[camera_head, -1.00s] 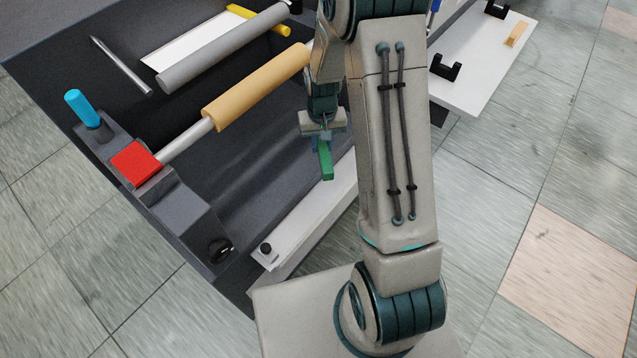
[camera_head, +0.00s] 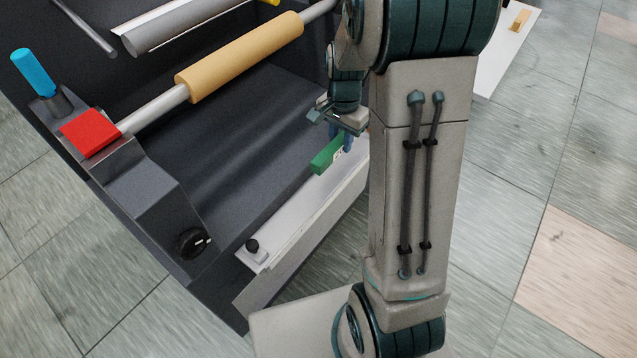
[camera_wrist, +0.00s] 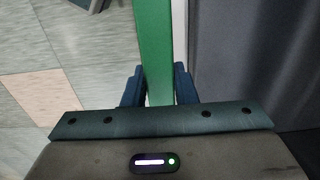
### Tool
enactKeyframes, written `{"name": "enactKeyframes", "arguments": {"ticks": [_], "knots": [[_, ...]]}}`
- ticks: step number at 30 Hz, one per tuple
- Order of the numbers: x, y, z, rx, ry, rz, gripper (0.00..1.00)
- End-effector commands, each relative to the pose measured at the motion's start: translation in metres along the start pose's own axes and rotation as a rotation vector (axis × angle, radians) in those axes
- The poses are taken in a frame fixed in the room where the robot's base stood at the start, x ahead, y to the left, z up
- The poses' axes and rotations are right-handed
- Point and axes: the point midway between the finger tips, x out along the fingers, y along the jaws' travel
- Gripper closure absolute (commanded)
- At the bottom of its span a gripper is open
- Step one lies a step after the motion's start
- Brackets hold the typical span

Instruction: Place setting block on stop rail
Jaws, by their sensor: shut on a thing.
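My gripper (camera_head: 346,142) is shut on a green bar (camera_head: 324,157), likely the setting block. The bar lies roughly level at the white rail (camera_head: 287,224) along the front of the machine, likely the stop rail. I cannot tell whether it touches the rail or hangs just above it. In the wrist view, the green bar (camera_wrist: 154,45) runs away from me between the two blue fingers (camera_wrist: 158,88). The rail's far part is hidden behind my arm.
A tan roller (camera_head: 240,58) on a grey shaft lies behind the dark trough. A red block (camera_head: 90,132), blue handle (camera_head: 33,72) and black knob (camera_head: 193,243) are at the left end. A small black knob (camera_head: 252,246) stands on the rail's near end.

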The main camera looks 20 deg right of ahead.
Motion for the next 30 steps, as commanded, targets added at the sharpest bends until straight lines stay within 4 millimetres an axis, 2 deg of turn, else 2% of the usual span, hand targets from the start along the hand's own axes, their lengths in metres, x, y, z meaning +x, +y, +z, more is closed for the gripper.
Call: {"name": "enactKeyframes", "arguments": {"ticks": [1, 6, 10, 16, 23, 30], "knots": [[0.01, -0.001, 0.014, -0.006, -0.002, 0.002, 1.0], [0.031, -0.005, 0.05, -0.005, -0.001, 0.001, 1.0], [0.041, -0.006, 0.066, -0.003, 0.0, 0.0, 1.0], [0.051, -0.006, 0.072, 0.0, -0.001, 0.001, 1.0], [0.084, -0.006, 0.072, 0.0, -0.001, 0.002, 1.0], [0.084, -0.007, 0.071, -0.001, 0.001, -0.001, 1.0]]}}
